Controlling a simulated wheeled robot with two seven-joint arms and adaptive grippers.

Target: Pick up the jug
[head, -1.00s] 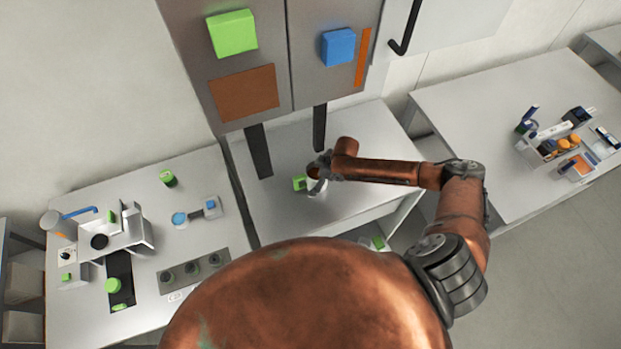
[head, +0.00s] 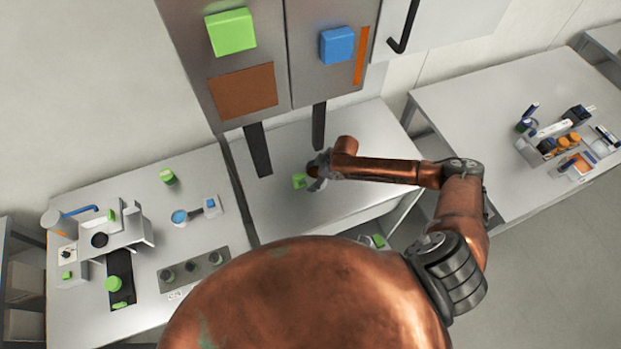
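What looks like the jug shows as a small green piece (head: 299,181) on the white middle table, probably its handle; its body is mostly hidden behind my gripper. My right gripper (head: 317,183), on the copper arm from the right, is right beside the green piece, at its right side. The gripper's fingers are small and dark grey here, and I cannot tell whether they are open, shut or touching the jug. My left gripper is not in view.
The left table (head: 75,320) holds a machine, cups and a strip with several dark round inserts (head: 192,270).

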